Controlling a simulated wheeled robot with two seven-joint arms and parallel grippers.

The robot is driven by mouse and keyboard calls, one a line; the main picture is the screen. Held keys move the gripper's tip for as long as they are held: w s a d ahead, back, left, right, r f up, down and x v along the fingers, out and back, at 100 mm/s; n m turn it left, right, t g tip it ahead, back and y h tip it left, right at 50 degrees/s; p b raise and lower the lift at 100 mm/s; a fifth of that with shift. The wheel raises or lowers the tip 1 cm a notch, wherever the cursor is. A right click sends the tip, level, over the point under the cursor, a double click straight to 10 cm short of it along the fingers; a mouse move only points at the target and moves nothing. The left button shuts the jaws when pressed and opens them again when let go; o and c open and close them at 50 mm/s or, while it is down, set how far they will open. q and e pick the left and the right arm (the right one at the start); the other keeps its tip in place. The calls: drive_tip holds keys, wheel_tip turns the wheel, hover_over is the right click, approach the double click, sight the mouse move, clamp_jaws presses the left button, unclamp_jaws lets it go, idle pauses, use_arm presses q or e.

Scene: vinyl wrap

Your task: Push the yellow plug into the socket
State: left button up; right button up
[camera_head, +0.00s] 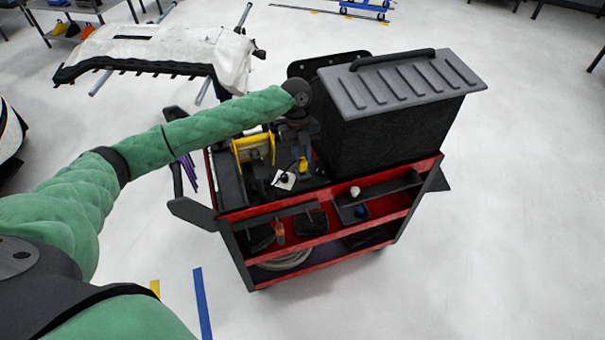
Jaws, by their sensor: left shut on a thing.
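My left arm reaches in from the left to the top of a red and black cart, with its wrist above the cart's left half. My left gripper (302,154) points down there; it is small and dark, and its fingers are hard to make out. It is shut on a small yellow piece that looks like the yellow plug (303,163), just above or at the cart top. A white square with a dark part on it (284,181) lies just left of the plug. I cannot tell which part is the socket. My right gripper is out of view.
A large black case with a grey ridged lid (415,78) stands on the cart's right half, close to my wrist. A yellow bracket-like object (252,147) stands left of the gripper. The cart's lower shelves (330,240) hold small items. Open floor surrounds the cart.

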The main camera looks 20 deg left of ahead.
use_arm(q)
drive_tip(key=shift+f, duration=0.15)
idle(0.3)
drive_tip(key=shift+f, duration=0.25)
drive_tip(key=shift+f, duration=0.3)
idle(0.6)
drive_tip(key=shift+f, duration=0.1)
idle(0.6)
drive_tip(key=shift+f, duration=0.15)
idle(0.4)
drive_tip(key=o, duration=1)
drive_tip(key=shift+o, duration=0.2)
